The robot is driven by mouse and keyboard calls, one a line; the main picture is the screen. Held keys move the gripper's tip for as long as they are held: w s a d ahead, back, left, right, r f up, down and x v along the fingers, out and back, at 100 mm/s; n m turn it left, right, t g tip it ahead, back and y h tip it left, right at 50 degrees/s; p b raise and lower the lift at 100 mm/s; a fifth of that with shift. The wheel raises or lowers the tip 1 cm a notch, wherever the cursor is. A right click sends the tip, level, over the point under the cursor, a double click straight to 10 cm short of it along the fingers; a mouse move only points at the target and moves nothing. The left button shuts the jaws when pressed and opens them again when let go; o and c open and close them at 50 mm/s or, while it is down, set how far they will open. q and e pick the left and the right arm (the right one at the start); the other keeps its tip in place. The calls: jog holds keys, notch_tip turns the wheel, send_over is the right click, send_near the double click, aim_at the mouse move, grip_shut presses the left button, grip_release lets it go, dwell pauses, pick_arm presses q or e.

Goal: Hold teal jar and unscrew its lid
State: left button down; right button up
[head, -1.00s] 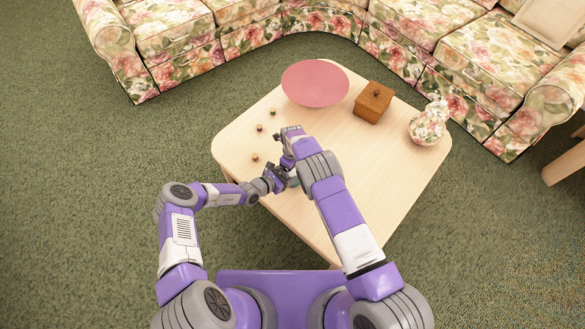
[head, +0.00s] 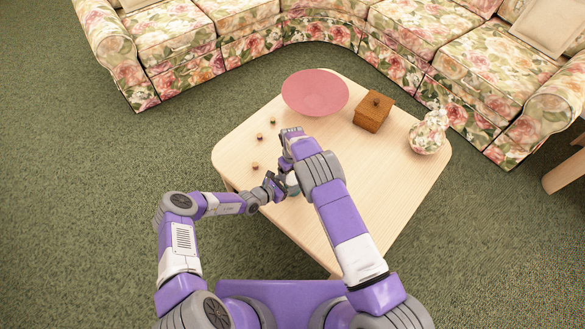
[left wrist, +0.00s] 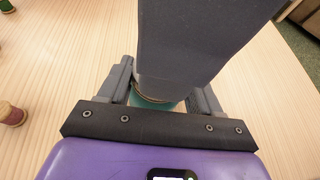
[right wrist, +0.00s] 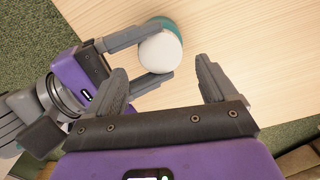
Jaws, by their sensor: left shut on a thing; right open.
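The teal jar (right wrist: 172,24) is on the light wooden table, its round white lid (right wrist: 160,53) facing the right wrist camera. My left gripper (head: 280,186) has one finger on each side of the jar and is shut on it. The jar's teal side shows between those fingers in the left wrist view (left wrist: 172,106), partly hidden by a grey part of my right arm. My right gripper (right wrist: 163,86) is open and empty, beside the jar and apart from the lid. In the head view, my right arm partly covers the jar.
A pink bowl (head: 314,92), a brown lidded box (head: 373,112) and a floral vase (head: 428,133) stand toward the table's back and right. Small spools (head: 255,166) lie at the left, one showing red in the left wrist view (left wrist: 12,114). The table's right front is clear. A floral sofa (head: 185,32) curves behind.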

aim_at(292, 179)
jog(key=shift+f, duration=2.35)
jog(key=c, duration=1.1)
jog(key=n, duration=0.3)
jog(key=o, duration=1.2)
jog(key=shift+c, duration=0.2)
jog(key=shift+r, duration=0.15)
